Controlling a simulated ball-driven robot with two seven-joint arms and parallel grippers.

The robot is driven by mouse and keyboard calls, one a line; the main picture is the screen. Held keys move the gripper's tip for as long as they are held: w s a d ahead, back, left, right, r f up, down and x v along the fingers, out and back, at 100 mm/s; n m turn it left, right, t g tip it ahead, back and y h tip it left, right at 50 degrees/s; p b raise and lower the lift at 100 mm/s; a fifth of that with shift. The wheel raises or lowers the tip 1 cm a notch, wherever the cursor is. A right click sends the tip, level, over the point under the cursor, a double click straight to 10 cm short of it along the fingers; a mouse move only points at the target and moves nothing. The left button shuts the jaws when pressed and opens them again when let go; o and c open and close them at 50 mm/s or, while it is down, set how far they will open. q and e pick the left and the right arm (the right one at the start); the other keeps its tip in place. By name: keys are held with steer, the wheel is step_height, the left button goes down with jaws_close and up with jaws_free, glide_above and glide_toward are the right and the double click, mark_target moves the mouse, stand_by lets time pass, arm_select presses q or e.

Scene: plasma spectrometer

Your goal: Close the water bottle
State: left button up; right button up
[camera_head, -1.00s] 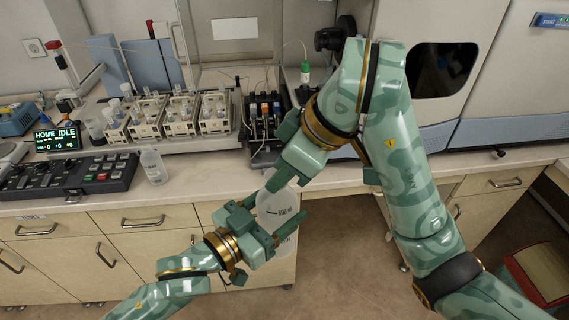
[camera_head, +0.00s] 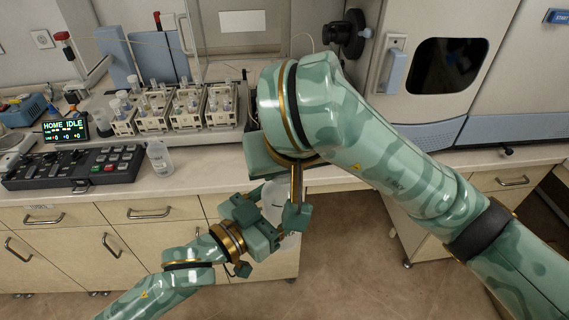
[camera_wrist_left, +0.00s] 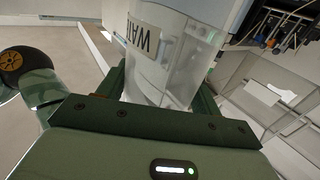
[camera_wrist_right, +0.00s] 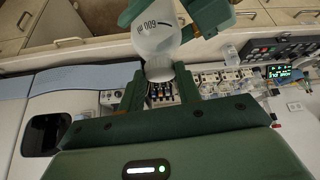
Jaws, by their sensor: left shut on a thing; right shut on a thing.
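The water bottle (camera_head: 273,197) is translucent white with dark markings and hangs in front of the counter, partly hidden by my arms. My left gripper (camera_head: 276,217) is shut around its body; the left wrist view shows the bottle (camera_wrist_left: 170,60) with its label between the fingers. My right gripper (camera_wrist_right: 160,76) is at the bottle's top end, its fingers shut on a pale cap-like piece (camera_wrist_right: 159,70) there. The bottle's body also shows in the right wrist view (camera_wrist_right: 155,40). Whether the cap is fully seated cannot be told.
Drawers (camera_head: 150,213) are below the counter. A large white instrument (camera_head: 440,75) stands at the right. Floor is open below.

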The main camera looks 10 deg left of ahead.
steer(key=o, duration=0.9)
steer(key=shift+r, duration=2.3)
